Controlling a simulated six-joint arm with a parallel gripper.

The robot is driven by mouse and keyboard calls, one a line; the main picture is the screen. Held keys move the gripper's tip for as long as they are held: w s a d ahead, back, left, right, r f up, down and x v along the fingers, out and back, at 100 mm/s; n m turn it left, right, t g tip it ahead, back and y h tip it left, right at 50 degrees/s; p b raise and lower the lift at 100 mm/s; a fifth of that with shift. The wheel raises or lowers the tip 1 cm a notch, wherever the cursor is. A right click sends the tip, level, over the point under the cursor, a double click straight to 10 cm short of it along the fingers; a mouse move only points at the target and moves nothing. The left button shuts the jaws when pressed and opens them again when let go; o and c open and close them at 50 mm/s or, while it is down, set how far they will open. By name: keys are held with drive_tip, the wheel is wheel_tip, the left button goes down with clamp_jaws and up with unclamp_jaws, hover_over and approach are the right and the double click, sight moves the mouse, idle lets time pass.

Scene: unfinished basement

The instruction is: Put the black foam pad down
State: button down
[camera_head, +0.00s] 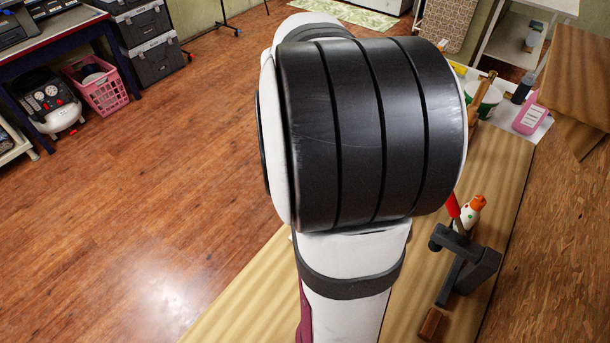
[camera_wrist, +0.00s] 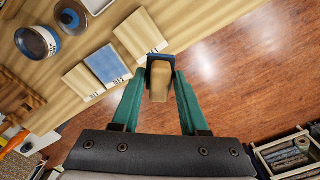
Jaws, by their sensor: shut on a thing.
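My gripper (camera_wrist: 160,75) shows in the wrist view, with its two teal fingers closed on a small item. This item, which I take for the black foam pad (camera_wrist: 160,58), has a dark edge at its far end and a tan, block-like face nearer my palm. The held item appears near the edge of the wooden workbench (camera_wrist: 45,105), with the floor behind it in the picture. Its height above the bench cannot be told. In the head view my arm hides the gripper and the held item.
A can (camera_wrist: 37,42) and a round disc (camera_wrist: 71,18) stand farther left. The head view shows a dark vise (camera_head: 468,265) and a pink bottle (camera_head: 530,117) on the bench.

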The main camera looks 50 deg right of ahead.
drive_tip(key=s+d+f+m, duration=0.2)
drive_tip(key=s+d, duration=0.1)
drive_tip(key=s, duration=0.4)
drive_tip(key=s+d+f+m, duration=0.2)
drive_tip(key=s+m, duration=0.1)
drive_tip(key=s, duration=0.4)
drive_tip(key=s+a+f+m, duration=0.2)
drive_tip(key=s+m, duration=0.1)
drive_tip(key=s, duration=0.4)
drive_tip(key=s+a+f+m, duration=0.1)
drive_tip(key=s+f+m, duration=0.15)
drive_tip(key=s, duration=0.45)
drive_tip(key=w+d+f, duration=0.1)
drive_tip(key=w+f, duration=0.1)
drive_tip(key=w, duration=0.1)
drive_tip(key=w+d+f, duration=0.1)
drive_tip(key=w+f, duration=0.1)
drive_tip(key=w, duration=0.1)
drive_tip(key=w+d+f, duration=0.2)
drive_tip(key=w+f, duration=0.1)
drive_tip(key=w, duration=0.1)
drive_tip(key=shift+f, duration=0.1)
drive_tip(key=shift+w+f, duration=0.1)
drive_tip(key=shift+f, duration=1.85)
drive_tip(key=shift+c, duration=2.2)
unclamp_jaws()
drive_tip(key=shift+f, duration=0.1)
